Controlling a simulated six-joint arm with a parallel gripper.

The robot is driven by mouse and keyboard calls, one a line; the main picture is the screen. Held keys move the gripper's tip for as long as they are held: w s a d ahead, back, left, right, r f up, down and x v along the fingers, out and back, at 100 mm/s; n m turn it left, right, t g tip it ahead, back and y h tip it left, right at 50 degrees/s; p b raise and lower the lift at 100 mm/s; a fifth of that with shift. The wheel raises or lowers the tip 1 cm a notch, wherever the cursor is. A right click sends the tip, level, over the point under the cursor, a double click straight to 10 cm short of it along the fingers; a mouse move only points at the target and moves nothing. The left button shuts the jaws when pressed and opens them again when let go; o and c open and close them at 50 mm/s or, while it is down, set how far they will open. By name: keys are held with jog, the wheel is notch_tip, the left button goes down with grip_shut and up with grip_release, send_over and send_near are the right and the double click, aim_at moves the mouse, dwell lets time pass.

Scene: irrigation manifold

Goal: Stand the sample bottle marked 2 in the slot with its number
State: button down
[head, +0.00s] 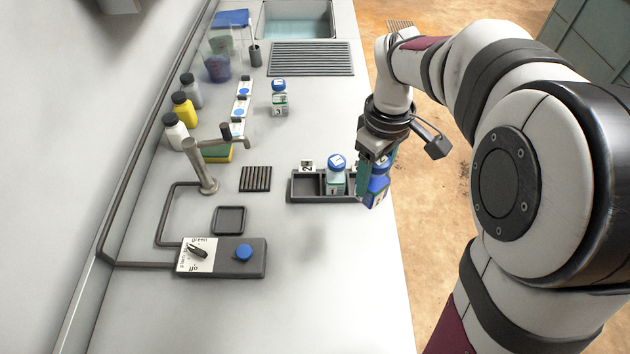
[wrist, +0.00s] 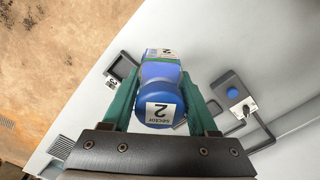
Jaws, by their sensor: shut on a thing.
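My gripper (head: 376,160) is shut on the sample bottle marked 2 (head: 377,190), a blue bottle with a blue cap. Its cap label "2" shows between the green fingers in the wrist view (wrist: 160,112). The bottle looks slightly tilted in the head view, near the rack's right end and the counter edge; its height above the counter is unclear. The dark slotted rack (head: 305,199) lies on the counter. Its left slot, behind which a tag 2 (head: 307,165) stands, is empty. Bottle 1 (head: 336,177) stands in the middle slot. My gripper hides most of the right slot.
Another blue-capped bottle (head: 280,99) stands farther back. A tap (head: 204,170), a dark grille (head: 255,179), a small square tray (head: 230,220) and a control box (head: 240,261) lie left of the rack. The counter in front of the rack is clear.

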jog(key=r+m, duration=0.2)
jog(key=r, duration=0.1)
jog(key=r+m, duration=0.1)
jog(key=m, duration=0.1)
jog(key=shift+w+a+r, duration=0.25)
jog(key=shift+w+a+r+m, duration=0.5)
jog(key=shift+w+r, duration=0.15)
jog(key=shift+r, duration=0.1)
jog(key=w+a+f+n, duration=1.1)
jog(key=f+n, duration=0.2)
jog(key=n, duration=0.2)
jog(key=f, duration=0.9)
jog(key=shift+w+d+f, duration=0.1)
jog(key=shift+w+d, duration=0.05)
jog(key=shift+d, duration=0.05)
jog(key=shift+f, duration=0.15)
jog(key=shift+c, duration=0.9)
grip_release()
